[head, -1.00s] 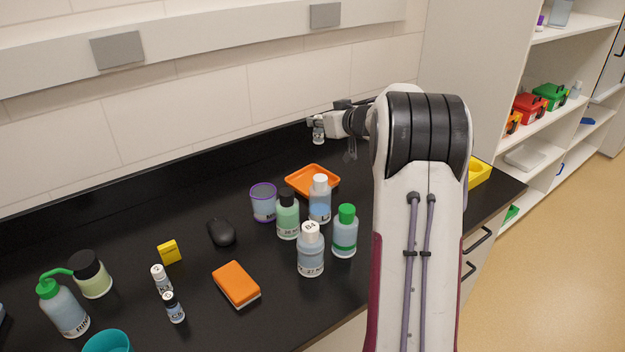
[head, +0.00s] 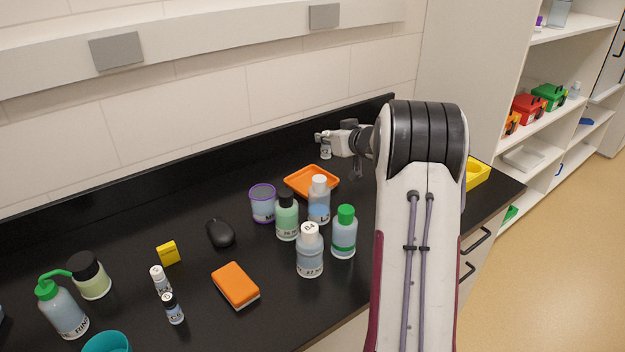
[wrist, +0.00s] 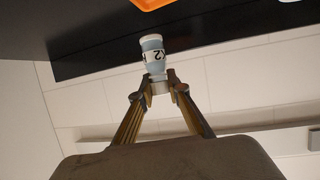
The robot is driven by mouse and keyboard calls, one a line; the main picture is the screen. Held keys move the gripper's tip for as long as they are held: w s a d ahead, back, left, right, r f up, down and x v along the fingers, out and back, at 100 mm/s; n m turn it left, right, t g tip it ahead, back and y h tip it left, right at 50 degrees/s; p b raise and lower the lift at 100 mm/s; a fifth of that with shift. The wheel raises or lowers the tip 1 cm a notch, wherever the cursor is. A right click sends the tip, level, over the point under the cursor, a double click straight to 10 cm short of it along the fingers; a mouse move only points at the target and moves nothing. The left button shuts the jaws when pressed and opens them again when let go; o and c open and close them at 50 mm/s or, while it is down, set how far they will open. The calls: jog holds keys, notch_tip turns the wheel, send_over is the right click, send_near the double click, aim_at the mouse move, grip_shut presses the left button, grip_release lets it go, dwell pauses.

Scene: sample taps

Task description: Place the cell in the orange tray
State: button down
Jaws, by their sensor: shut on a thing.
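My gripper (head: 325,140) is shut on a small vial (head: 325,153), holding it by its white cap end. The vial hangs in the air at the back of the bench, above and behind the orange tray (head: 288,184) in the head view. In the wrist view my gripper (wrist: 157,88) has its two fingertips at the cap, and the vial (wrist: 152,58) shows a pale blue body and a label ending in 2. The tray's edge (wrist: 150,4) shows at the top of the wrist view, apart from the vial. The tray looks empty. No marking identifies the vial as the cell.
Several bottles stand just in front of the tray, including a white-capped one (head: 319,203) and a green-capped one (head: 344,235). A purple-rimmed cup (head: 263,206) stands left of it. Two small vials (head: 161,281) (head: 173,309) stand front left. The back-left bench is clear.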

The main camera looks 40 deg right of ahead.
aim_at(328, 157)
jog(key=shift+f, duration=0.1)
jog(key=shift+f, duration=3)
jog(key=shift+f, duration=0.15)
jog(key=shift+f, duration=1.75)
jog(key=shift+f, duration=0.1)
jog(key=c, duration=1.9)
grip_release()
jog(key=shift+s, duration=0.1)
jog(key=shift+s+r, duration=0.4)
jog(key=shift+s, duration=0.05)
jog(key=shift+v, duration=5.45)
